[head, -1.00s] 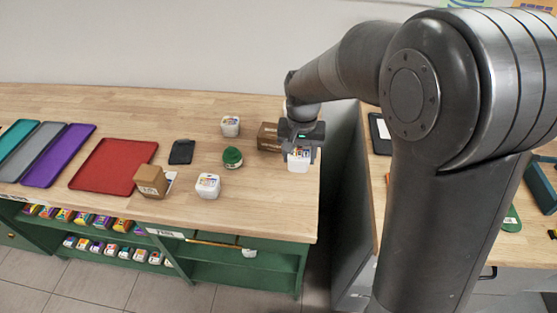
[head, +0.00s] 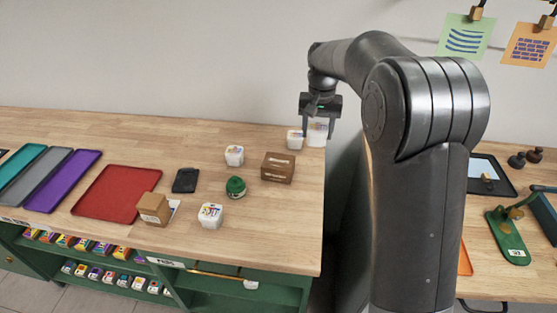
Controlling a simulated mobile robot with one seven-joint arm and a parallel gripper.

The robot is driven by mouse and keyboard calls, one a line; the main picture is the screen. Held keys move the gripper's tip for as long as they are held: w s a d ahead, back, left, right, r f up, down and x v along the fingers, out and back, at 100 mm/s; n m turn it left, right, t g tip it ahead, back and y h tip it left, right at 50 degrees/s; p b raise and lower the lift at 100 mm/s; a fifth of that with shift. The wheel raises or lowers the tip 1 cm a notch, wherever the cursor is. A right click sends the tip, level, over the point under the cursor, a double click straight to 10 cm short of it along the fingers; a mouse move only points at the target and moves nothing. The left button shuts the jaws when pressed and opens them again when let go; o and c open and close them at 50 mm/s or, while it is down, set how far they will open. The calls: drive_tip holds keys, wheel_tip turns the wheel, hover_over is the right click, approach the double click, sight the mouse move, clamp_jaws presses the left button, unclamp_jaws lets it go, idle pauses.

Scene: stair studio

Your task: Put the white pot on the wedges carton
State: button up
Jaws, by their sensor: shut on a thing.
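My gripper (head: 319,132) is shut on a white pot (head: 317,135) near the right end of the wooden counter, to the right of and beyond a brown carton (head: 278,167). The held pot looks upright; I cannot tell how far it is above the counter. The brown carton is closed, has pale print on its front, and has a bare top. A second brown carton (head: 153,208) stands at the front, by the red tray. The print is too small to read, so I cannot tell which is the wedges carton.
Other white pots stand beside the held one (head: 295,140), left of the carton (head: 234,155) and near the front edge (head: 210,215). A green round item (head: 236,187) and a dark flat device (head: 185,180) lie between. A red tray (head: 115,193) is further left.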

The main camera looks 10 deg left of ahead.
drive_tip(key=a+f, duration=0.2)
drive_tip(key=a, duration=0.1)
drive_tip(key=w+a+f, duration=0.1)
drive_tip(key=a+f, duration=0.1)
drive_tip(key=a, duration=0.2)
drive_tip(key=w+a+f, duration=0.1)
drive_tip(key=a+f, duration=0.1)
drive_tip(key=a, duration=0.2)
drive_tip(key=shift+a+f, duration=0.1)
drive_tip(key=shift+f, duration=0.3)
drive_tip(key=shift+a+f, duration=0.1)
drive_tip(key=shift+f, duration=1.95)
drive_tip(key=o, duration=1)
drive_tip(key=shift+f, duration=0.15)
wheel_tip(320, 180, up, 12)
drive_tip(key=shift+r, duration=0.2)
